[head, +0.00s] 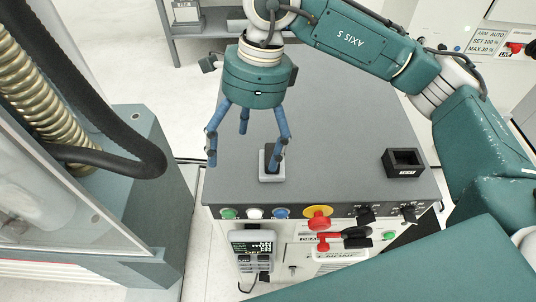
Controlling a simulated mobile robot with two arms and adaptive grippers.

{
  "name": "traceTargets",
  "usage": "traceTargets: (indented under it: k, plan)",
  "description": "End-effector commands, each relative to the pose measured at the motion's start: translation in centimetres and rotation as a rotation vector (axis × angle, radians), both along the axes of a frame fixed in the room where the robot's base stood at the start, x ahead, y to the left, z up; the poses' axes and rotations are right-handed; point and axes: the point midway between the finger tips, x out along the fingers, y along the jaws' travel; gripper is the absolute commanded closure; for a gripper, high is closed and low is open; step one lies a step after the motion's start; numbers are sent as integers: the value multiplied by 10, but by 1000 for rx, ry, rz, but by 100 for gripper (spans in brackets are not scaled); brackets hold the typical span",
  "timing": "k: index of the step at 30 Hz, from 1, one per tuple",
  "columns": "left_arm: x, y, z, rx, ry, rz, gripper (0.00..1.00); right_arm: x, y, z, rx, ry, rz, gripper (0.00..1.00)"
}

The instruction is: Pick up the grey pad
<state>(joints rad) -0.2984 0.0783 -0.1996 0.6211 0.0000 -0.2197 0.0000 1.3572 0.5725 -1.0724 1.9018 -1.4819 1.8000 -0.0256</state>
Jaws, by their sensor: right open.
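A small light grey pad (263,166) with a darker part on it sits on the dark grey top of the cabinet, near its front edge. My right gripper (244,152) hangs above the cabinet top, pointing down. Its blue fingers are spread wide and hold nothing. One finger comes down in front of the pad and hides part of it; I cannot tell whether it touches. The other fingers are left of and behind the pad. My left gripper is not in view.
A black open box (403,163) stands at the right of the cabinet top (340,140). The front panel carries buttons and a red and yellow knob (318,213). A machine with a thick black hose (125,130) stands at the left. The middle of the top is clear.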

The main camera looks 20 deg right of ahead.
Motion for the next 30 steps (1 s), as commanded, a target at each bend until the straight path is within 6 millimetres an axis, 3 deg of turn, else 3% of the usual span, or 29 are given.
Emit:
traceTargets:
  k: [1, 3, 7, 15, 19, 26, 30]
  plan:
    - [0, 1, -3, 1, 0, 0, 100, 11, -22, 2, -79, -33, -18, 12]
    - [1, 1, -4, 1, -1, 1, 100, 19, -45, 6, -158, -59, -37, 12]
    - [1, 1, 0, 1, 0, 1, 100, 25, -63, 2, -222, -73, -55, 12]
    - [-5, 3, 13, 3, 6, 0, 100, 24, -63, -38, -223, -72, -53, 12]
    - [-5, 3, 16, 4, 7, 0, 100, 25, -62, -46, -220, -74, -54, 12]
    - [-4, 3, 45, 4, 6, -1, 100, 27, -61, -73, -222, -68, -53, 12]
    - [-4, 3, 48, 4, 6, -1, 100, 27, -60, -92, -220, -71, -52, 12]
